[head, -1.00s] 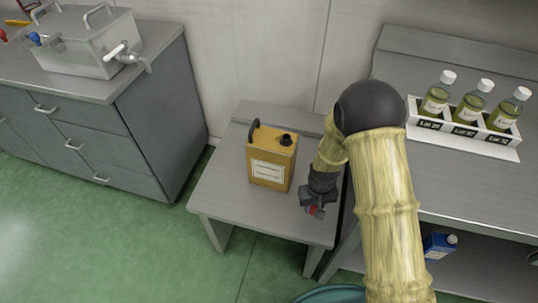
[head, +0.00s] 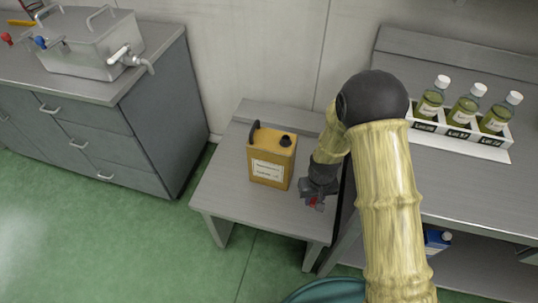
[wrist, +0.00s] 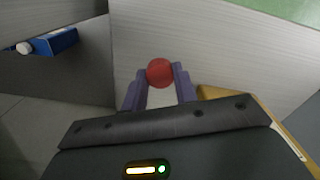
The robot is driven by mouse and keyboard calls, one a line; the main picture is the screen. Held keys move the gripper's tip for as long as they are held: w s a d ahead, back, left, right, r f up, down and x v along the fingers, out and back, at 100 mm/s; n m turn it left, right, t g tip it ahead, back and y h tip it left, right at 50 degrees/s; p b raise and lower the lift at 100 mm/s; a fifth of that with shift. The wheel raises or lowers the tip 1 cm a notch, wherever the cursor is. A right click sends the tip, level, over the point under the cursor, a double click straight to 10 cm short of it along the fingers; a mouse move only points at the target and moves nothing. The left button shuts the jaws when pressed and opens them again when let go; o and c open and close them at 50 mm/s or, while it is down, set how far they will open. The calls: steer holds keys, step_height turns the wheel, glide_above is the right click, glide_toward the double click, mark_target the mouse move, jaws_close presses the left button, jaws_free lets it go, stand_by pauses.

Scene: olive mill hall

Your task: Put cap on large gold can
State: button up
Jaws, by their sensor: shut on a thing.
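The large gold can (head: 270,158) stands upright on a low grey table, with a white label on its front, a dark handle and a black open-looking spout (head: 286,141) on top. My gripper (head: 315,202) is just right of the can, pointing down over the table. In the wrist view, my gripper (wrist: 160,80) is shut on a round red cap (wrist: 160,72) between its purple fingers. A strip of the gold can (wrist: 300,150) shows at the lower right there. In the head view the cap shows only as a small red spot.
The low table (head: 225,195) is clear at its front. A taller bench at right bears a white rack (head: 470,138) of several oil bottles; a blue can (head: 436,240) stands on its lower shelf. A metal tank (head: 90,45) stands on the left cabinet.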

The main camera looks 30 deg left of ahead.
steer(key=shift+r+p, duration=1.5)
steer(key=shift+r, duration=0.6)
steer(key=shift+f, duration=0.15)
